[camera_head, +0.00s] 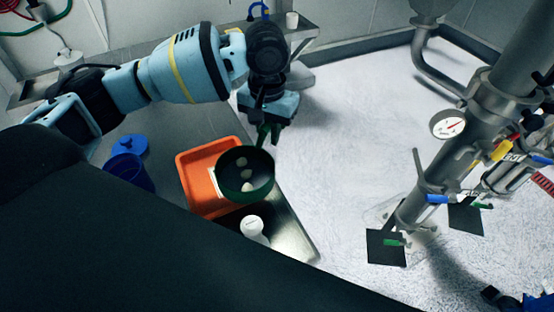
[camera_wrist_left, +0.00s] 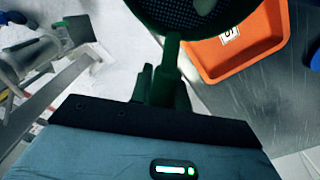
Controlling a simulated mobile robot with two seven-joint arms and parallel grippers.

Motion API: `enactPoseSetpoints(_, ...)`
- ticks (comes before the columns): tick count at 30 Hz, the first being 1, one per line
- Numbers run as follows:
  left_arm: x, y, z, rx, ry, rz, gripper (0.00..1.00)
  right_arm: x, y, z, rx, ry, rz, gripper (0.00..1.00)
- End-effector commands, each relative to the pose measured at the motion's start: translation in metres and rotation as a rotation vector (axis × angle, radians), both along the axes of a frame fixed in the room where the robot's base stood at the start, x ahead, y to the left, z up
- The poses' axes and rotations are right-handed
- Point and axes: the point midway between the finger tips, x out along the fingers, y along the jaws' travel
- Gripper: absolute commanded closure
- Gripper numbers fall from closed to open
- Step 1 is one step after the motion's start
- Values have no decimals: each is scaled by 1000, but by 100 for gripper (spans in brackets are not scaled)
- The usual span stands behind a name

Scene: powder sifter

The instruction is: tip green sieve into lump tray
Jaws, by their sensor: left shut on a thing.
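The green sieve (camera_head: 262,192) is a round dark-green pan with a few pale lumps in it. My left gripper (camera_head: 268,130) is shut on its handle, which also shows in the wrist view (camera_wrist_left: 172,50). The orange lump tray (camera_head: 190,160) lies on the metal table. The sieve covers the tray's right part in the head view and looks held above it; how far above I cannot tell. In the wrist view the sieve (camera_wrist_left: 188,28) is cut off at the top, with the tray (camera_wrist_left: 240,62) right of it. My right gripper is out of view.
A white container (camera_head: 254,228) stands near the table's front right corner. A blue bucket (camera_head: 128,172) and a blue lid (camera_head: 130,146) are left of the tray. A steel pipe column with a gauge (camera_head: 448,124) stands on the right. The floor between is clear.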

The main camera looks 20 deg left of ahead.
Motion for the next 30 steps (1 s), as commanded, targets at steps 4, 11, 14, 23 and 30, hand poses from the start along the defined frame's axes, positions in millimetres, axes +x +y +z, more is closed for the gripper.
enactPoseSetpoints(4, 0, 0, 1, 0, -1, -4, 100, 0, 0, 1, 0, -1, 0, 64)
enactPoseSetpoints(11, -9, -3, 1, -2, 3, -180, 100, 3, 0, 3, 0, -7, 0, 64)
enactPoseSetpoints(14, -16, -5, 1, -5, 6, -345, 100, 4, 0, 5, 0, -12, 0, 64)
enactPoseSetpoints(23, -40, -11, 2, -10, 8, -882, 100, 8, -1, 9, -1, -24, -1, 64)
enactPoseSetpoints(30, -59, -12, 4, -12, 6, -1306, 100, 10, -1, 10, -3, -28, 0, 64)
